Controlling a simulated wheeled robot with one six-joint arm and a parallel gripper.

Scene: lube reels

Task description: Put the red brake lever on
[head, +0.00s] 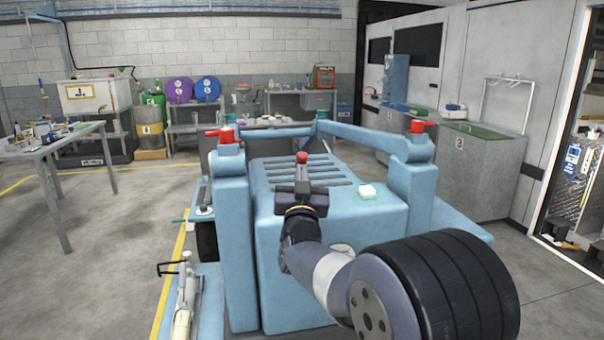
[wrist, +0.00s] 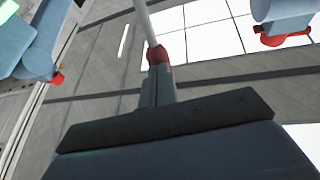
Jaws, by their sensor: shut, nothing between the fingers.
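My gripper (head: 302,170) is shut, above the blue machine body (head: 380,215) in the head view. In the wrist view its fingertips (wrist: 157,75) end right at a red knob (wrist: 158,54) on a pale rod. The red knob (head: 302,157) also shows just past the fingertips in the head view. It is not between the fingers; whether they touch it I cannot tell. The rod is hidden behind the gripper in the head view. Red fittings top the left post (head: 226,134) and the right post (head: 418,127).
A small pale green-white block (head: 367,191) lies on the machine's top. A slatted vent (head: 330,175) is behind my gripper. A blue bar (head: 365,138) spans between the posts behind. A workbench (head: 62,140) stands at left, a grey cabinet (head: 480,180) at right.

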